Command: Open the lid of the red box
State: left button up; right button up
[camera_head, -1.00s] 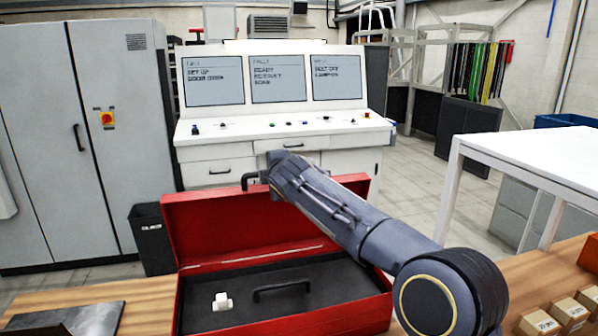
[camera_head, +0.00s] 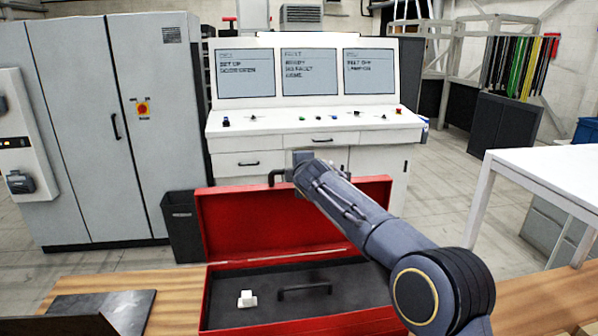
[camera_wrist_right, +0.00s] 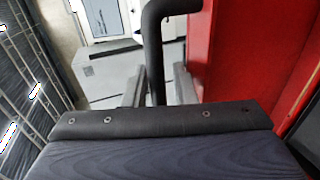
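The red box (camera_head: 206,305) stands on the wooden table with its red lid (camera_head: 235,222) raised, standing roughly upright at the back. Its dark interior shows a black handle (camera_head: 305,289) and a small white piece (camera_head: 246,299). My right arm reaches across to the lid's top edge. In the right wrist view the lid's black handle (camera_wrist_right: 154,45) runs down between the two fingers of my right gripper (camera_wrist_right: 160,85). The fingers look apart, with a gap visible on the handle's right side. In the head view the fingertips are hidden behind the wrist. My left gripper is out of view.
A dark flat plate (camera_head: 105,305) lies on the table (camera_head: 180,290) left of the box. A black bin (camera_head: 182,225) and a white console (camera_head: 300,130) stand behind it. A white table (camera_head: 550,170) is at the right.

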jog(key=shift+o, duration=0.7)
jog(key=shift+s+r+b, duration=0.15)
jog(key=shift+s+b, duration=0.3)
jog(key=shift+b, duration=0.05)
jog(key=b+v, duration=0.3)
jog(key=v, duration=0.4)
